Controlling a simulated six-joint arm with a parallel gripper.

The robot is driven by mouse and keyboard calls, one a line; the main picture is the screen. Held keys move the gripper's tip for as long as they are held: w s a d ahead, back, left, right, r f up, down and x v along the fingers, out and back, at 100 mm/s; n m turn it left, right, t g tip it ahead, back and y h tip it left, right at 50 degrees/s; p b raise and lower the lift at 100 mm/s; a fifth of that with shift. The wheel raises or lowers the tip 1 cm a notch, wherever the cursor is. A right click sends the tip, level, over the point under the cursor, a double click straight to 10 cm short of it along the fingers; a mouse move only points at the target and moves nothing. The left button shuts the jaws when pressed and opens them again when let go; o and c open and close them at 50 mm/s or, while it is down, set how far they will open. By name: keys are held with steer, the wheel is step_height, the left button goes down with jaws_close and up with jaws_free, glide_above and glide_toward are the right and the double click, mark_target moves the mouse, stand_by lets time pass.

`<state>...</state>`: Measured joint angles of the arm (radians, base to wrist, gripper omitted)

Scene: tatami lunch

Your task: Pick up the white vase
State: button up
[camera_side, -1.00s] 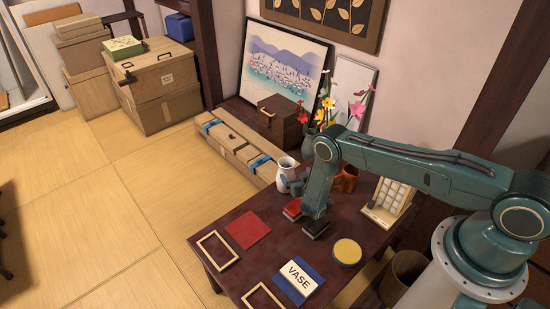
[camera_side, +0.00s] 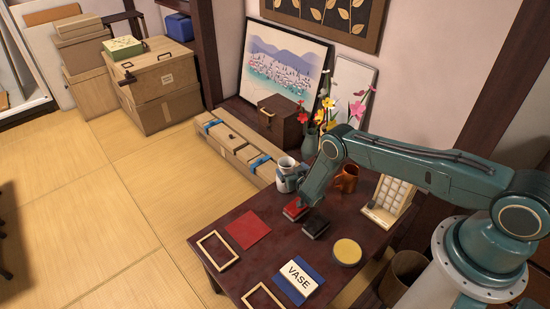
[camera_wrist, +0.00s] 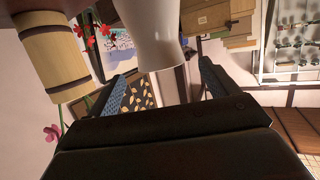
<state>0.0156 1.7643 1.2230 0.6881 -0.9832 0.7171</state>
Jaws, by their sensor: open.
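The white vase (camera_side: 286,163) stands upright on the dark red table near its back left edge in the side view. My gripper (camera_side: 287,183) is at the vase, and my wrist partly hides the vase's right side. In the wrist view the vase (camera_wrist: 148,38) hangs in from the top, between the two fingers of my gripper (camera_wrist: 169,70). The fingers are spread, with visible gaps to the vase. Whether either finger touches it at any point is hard to tell.
Red (camera_side: 296,209) and black (camera_side: 315,223) boxes lie near the gripper. A VASE sign (camera_side: 298,277), red cloth (camera_side: 248,229) and yellow-topped round (camera_side: 347,252) lie in front.

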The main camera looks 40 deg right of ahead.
mark_target(284, 160)
steer(key=shift+x, duration=2.2)
steer(key=shift+a, duration=0.1)
steer(key=c, duration=1.7)
steer(key=shift+w+r, duration=0.1)
steer(key=shift+r, duration=0.05)
steer(key=shift+c, duration=0.6)
steer(key=shift+r, duration=0.1)
step_height(284, 160, up, 20)
